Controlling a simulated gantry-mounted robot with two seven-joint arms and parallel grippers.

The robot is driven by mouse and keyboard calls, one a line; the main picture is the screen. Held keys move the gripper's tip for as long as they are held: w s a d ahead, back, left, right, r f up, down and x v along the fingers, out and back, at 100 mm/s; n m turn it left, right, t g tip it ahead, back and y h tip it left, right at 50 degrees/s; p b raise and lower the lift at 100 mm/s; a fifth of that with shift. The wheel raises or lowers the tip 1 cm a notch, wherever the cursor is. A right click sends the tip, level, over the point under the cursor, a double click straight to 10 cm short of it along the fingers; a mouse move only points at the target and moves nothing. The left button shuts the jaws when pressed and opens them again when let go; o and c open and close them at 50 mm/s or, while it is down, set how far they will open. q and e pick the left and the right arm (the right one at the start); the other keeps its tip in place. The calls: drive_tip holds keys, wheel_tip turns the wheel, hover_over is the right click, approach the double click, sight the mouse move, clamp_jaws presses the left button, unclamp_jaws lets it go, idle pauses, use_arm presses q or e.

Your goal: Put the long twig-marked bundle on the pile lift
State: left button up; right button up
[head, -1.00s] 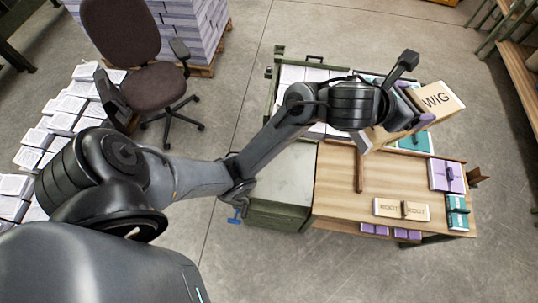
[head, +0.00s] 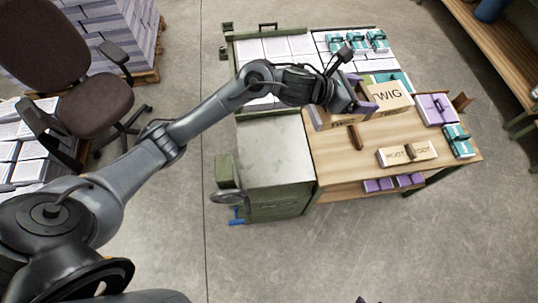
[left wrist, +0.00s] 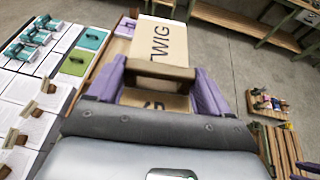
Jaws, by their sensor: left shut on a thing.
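The long twig-marked bundle (head: 392,96) is a cardboard-brown block with TWIG printed on it. My left gripper (head: 350,97) is shut on its middle handle. In the left wrist view the purple fingers stand on both sides of the brown handle (left wrist: 158,70), with the bundle's printed far end (left wrist: 160,42) beyond. The bundle is over the back left part of the wooden table; I cannot tell its exact height. The gripper hides its middle. A green unit with a bare grey top (head: 262,150), seemingly the pile lift, stands left of the table. My right gripper is out of view.
A root-marked bundle (head: 393,157) and a brown bar (head: 355,137) lie on the wooden table (head: 335,172). A purple bundle (head: 434,109) and a teal bundle (head: 458,140) are at its right. Paper stacks (head: 288,46) and teal bundles (head: 355,40) fill the green frame behind.

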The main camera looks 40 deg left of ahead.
use_arm(q)
drive_tip(key=w+a+f+m+h+b, duration=0.1)
drive_tip(key=a+f+b, duration=0.2)
drive_tip(key=f+b, duration=0.45)
drive_tip(key=a+f+b, duration=0.2)
drive_tip(key=f+b, duration=0.2)
drive_tip(key=f, duration=0.7)
drive_tip(key=b, duration=1.3)
hover_over(270, 149)
wheel_tip(270, 149, down, 24)
drive_tip(key=shift+g, duration=0.4)
drive_tip(key=shift+w+f+b, duration=0.1)
drive_tip(key=shift+f+b, duration=0.45)
drive_tip(key=shift+f, duration=1.6)
